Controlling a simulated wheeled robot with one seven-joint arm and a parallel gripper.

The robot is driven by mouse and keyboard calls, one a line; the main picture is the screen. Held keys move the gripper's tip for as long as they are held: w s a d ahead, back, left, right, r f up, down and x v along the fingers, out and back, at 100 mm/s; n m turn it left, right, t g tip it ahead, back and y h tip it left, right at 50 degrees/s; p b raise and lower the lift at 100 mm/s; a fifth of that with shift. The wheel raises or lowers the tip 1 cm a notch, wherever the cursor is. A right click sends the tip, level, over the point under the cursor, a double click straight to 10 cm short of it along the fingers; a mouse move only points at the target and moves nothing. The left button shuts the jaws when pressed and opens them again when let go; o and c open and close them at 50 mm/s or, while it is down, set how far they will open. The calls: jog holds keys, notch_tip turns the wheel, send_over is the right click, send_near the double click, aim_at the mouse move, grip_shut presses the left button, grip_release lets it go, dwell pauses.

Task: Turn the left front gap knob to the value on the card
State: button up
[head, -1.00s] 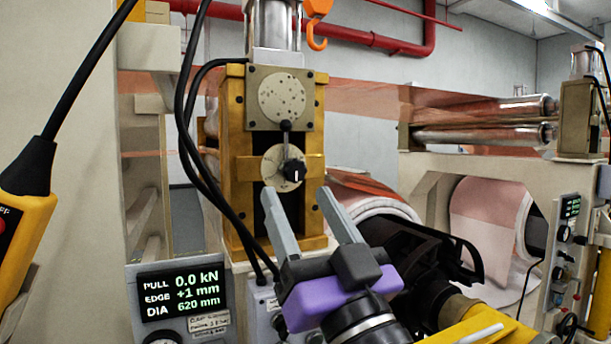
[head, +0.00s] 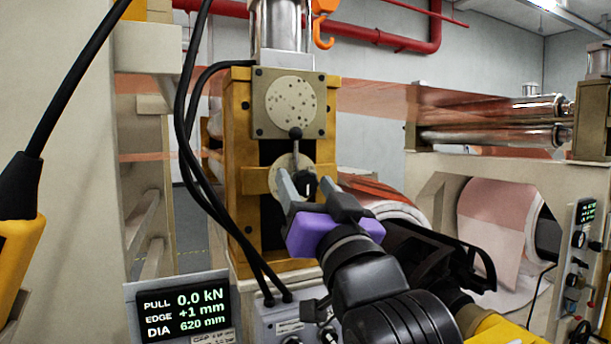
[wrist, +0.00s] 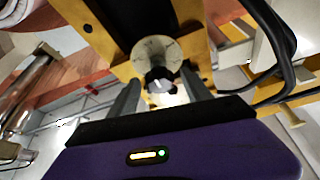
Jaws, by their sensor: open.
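The gap knob (head: 309,187) is black with a white line and sits on a pale round dial (head: 283,180) on the yellow mill stand (head: 240,150). My gripper (head: 304,181) is open, its two grey fingers pointing at the dial, one on each side of the knob in the head view. In the wrist view the knob (wrist: 158,82) and dial (wrist: 155,58) lie between my fingertips (wrist: 160,88); I cannot tell whether either finger touches the knob. My gripper partly hides the dial in the head view. The card with the value is not legible.
Black cables (head: 205,190) hang left of the stand. A display (head: 185,311) reads 0.0 kN, +1 mm, 620 mm. A copper-coloured roll (head: 375,195) lies to the right.

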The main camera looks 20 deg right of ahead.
jog(key=shift+w+r, duration=0.25)
jog(key=shift+w, duration=0.4)
grip_shut()
jog(key=shift+d+n, duration=0.1)
jog(key=shift+n, duration=0.3)
jog(key=n+y, duration=0.2)
jog(key=shift+n, duration=0.3)
jog(key=n+y, duration=0.1)
jog(key=n, duration=0.1)
jog(key=n+y, duration=0.1)
jog(key=n, duration=0.2)
jog(key=shift+y, duration=0.4)
jog(key=n+g+y+b, duration=0.1)
jog(key=n, duration=0.3)
jog(key=n+g+y+b, duration=0.1)
jog(key=n+y, duration=0.1)
jog(key=n, duration=0.2)
jog(key=shift+f, duration=0.1)
